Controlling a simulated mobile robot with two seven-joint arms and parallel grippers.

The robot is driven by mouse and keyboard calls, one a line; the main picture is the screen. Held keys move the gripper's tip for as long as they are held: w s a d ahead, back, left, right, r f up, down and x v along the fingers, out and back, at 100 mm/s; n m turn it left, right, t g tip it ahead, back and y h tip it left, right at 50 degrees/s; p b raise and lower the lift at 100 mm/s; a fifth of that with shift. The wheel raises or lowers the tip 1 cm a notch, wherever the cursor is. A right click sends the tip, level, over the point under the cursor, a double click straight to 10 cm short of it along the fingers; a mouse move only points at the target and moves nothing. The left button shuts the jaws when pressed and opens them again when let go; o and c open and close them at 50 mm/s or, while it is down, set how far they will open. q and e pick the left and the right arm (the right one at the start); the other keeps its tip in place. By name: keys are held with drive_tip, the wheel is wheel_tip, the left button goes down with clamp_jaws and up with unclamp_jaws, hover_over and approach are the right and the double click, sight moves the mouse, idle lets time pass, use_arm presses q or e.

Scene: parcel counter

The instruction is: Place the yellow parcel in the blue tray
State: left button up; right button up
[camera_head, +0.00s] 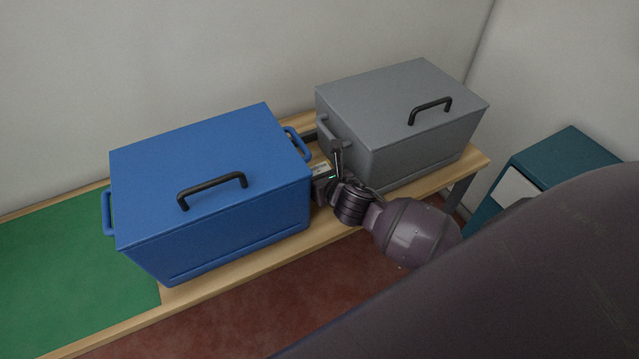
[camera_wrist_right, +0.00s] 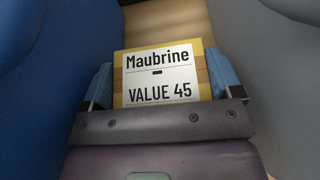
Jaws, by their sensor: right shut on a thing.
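A yellow parcel (camera_wrist_right: 207,77) with a white label reading "Maubrine" and "VALUE 45" sits between the two fingers of my right gripper (camera_wrist_right: 163,82), which is shut on it. In the head view my right gripper (camera_head: 326,178) is low in the gap between two boxes, and only a small part of the parcel (camera_head: 320,169) shows there. A large blue box (camera_head: 240,225) with side handles and a closed lid with a black handle stands left of the gripper. No open blue tray shows. My left gripper is not in view.
A closed grey box (camera_head: 405,140) stands close on the right of my right gripper. Both boxes stand on a wooden counter (camera_head: 245,268). A green mat (camera_head: 50,275) lies at the left, its visible part clear. A teal cabinet (camera_head: 560,155) stands at the right.

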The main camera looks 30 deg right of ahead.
wheel_tip(320, 180, down, 3)
drive_tip(key=shift+r+b, duration=0.15)
drive_tip(key=shift+b, duration=0.25)
drive_tip(key=shift+f, duration=0.35)
drive_tip(key=shift+f, duration=0.1)
drive_tip(key=o, duration=0.8)
